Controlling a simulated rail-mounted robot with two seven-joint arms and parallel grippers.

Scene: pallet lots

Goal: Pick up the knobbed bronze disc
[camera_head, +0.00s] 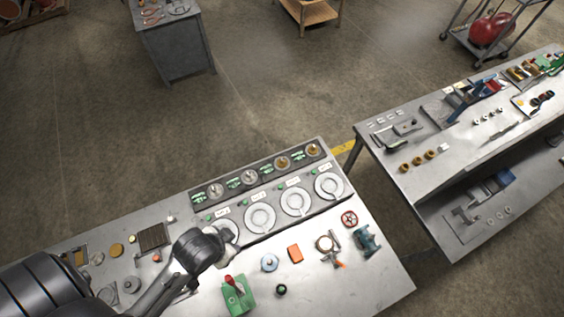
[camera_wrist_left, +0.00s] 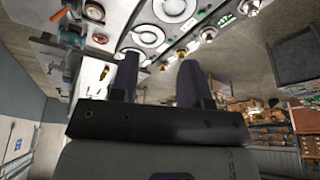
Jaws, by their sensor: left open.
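Two bronze-coloured discs, (camera_head: 283,162) and (camera_head: 313,150), sit at the right end of the dark rack at the back of the near bench. Each seems to have a small raised centre, but they are too small to be sure which is the knobbed one. A flat bronze disc (camera_head: 117,250) lies on the left part of the bench. My left gripper (camera_wrist_left: 159,62) is open and empty in the wrist view, its dark fingers pointing towards the bench. Its arm comes in from the left in the head view and hides part of the bench. My right gripper is not in view.
Several white round dials (camera_head: 260,217) line the bench in front of the rack (camera_head: 235,172). A second bench (camera_head: 450,150) is at right.

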